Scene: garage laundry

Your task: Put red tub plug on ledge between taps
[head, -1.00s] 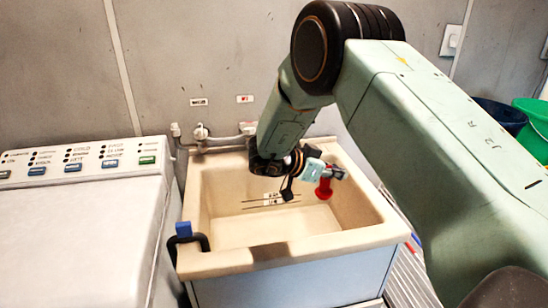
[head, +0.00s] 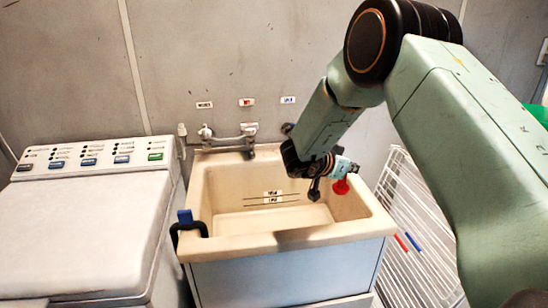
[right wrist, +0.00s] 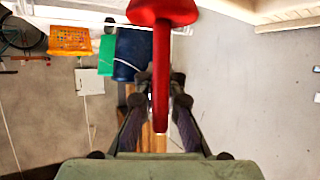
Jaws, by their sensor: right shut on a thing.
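The red tub plug (head: 341,186) hangs from my right gripper (head: 345,168), above the right side of the cream sink (head: 215,250). In the right wrist view the red plug (right wrist: 161,45) stands between the two fingers of my right gripper (right wrist: 158,95), which are shut on it. Two wall taps, a left one (head: 206,132) and a right one (head: 248,130), sit behind the sink. The back ledge (head: 222,154) between and below them looks bare. My right gripper is to the right of both taps. My left gripper is not in view.
A washing machine (head: 85,220) stands left of the sink. A black and blue handle (head: 187,228) hooks over the sink's front left corner. A white drying rack (head: 410,220) stands at the right. Small labels (head: 246,102) are on the wall above the taps.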

